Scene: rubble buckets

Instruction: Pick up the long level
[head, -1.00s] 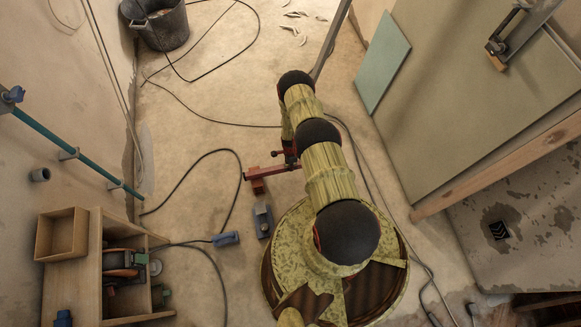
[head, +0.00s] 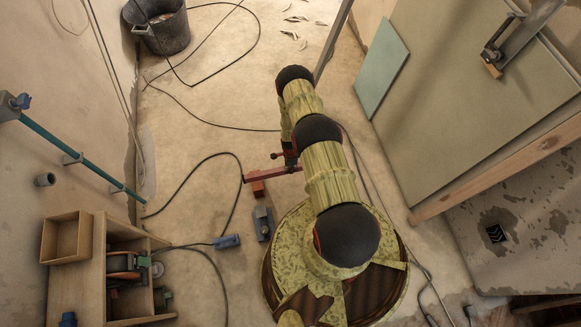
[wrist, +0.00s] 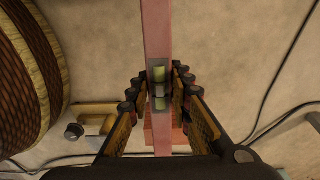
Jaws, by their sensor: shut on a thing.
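The long level (head: 276,173) is a thin red bar, seen in the head view just left of my arm, partly hidden by it. In the wrist view the level (wrist: 156,30) runs up the middle of the picture and shows a greenish vial window. My gripper (wrist: 158,82) has one finger on each side of the bar and is shut on it near the window. In the head view my gripper (head: 288,156) is small and mostly hidden by the arm. I cannot tell how far the bar is above the floor.
A red block (head: 258,188) lies under the level's left end. A blue-grey tool (head: 262,223) and a blue plug (head: 227,241) are close by, with black cables across the floor. A wooden cabinet (head: 100,268) stands left, a bucket (head: 158,28) at the back, a large board (head: 470,90) right.

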